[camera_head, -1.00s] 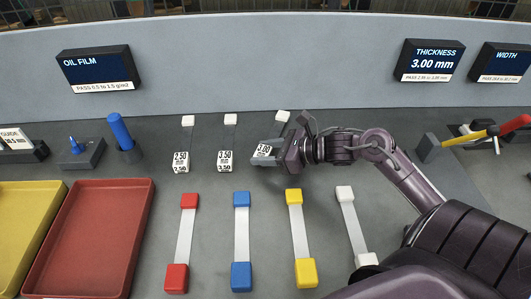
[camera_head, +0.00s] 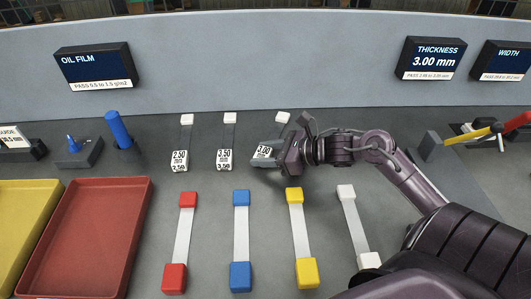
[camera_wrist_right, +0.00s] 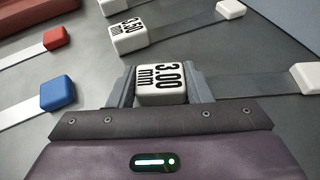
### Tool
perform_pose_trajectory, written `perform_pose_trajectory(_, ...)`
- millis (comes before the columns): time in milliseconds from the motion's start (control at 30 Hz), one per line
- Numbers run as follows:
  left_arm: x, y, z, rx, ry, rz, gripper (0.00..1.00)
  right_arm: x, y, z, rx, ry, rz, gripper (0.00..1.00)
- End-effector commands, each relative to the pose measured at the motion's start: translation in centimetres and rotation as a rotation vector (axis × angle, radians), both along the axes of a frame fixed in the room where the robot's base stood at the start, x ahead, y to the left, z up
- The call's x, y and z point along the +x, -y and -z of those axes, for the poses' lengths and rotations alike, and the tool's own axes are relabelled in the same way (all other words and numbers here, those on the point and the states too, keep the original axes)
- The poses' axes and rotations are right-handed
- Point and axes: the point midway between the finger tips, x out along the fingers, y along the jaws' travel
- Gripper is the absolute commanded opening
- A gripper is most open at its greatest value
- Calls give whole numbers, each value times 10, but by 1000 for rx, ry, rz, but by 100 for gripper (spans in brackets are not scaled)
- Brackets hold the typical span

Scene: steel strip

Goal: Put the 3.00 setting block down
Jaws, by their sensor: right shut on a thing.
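The 3.00 setting block (camera_head: 263,151) is a white block with black print. My right gripper (camera_head: 270,150) is shut on it, at the right end of the row of setting blocks. In the right wrist view the block (camera_wrist_right: 161,84) sits between the two grey fingers of the right gripper (camera_wrist_right: 161,88), its label facing the camera. Whether its underside touches the table cannot be told. The 3.50 block (camera_head: 224,159) and the 2.50 block (camera_head: 180,160) stand to its left. My left gripper is not in view.
Strips with red (camera_head: 187,199), blue (camera_head: 241,198), yellow (camera_head: 294,195) and white (camera_head: 345,191) end blocks lie in front. A red tray (camera_head: 142,200) and a yellow tray (camera_head: 8,235) are at left. A grey wall with displays (camera_head: 431,59) stands behind.

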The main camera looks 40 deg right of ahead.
Motion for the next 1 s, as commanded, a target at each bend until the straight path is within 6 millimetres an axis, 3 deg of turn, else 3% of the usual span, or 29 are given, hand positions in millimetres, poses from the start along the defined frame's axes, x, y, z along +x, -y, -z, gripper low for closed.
perform_pose_trajectory(100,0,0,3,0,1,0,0,0,0,2,-1,2,-1,20)
perform_pose_trajectory(133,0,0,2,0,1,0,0,0,0,1,0,1,0,49)
perform_pose_trajectory(300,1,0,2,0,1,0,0,0,0,1,0,1,0,71)
perform_pose_trajectory(667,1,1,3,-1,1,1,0,-4,3,1,0,-1,0,71)
perform_pose_trajectory(1000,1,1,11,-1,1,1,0,-42,30,-18,-2,-2,0,71)
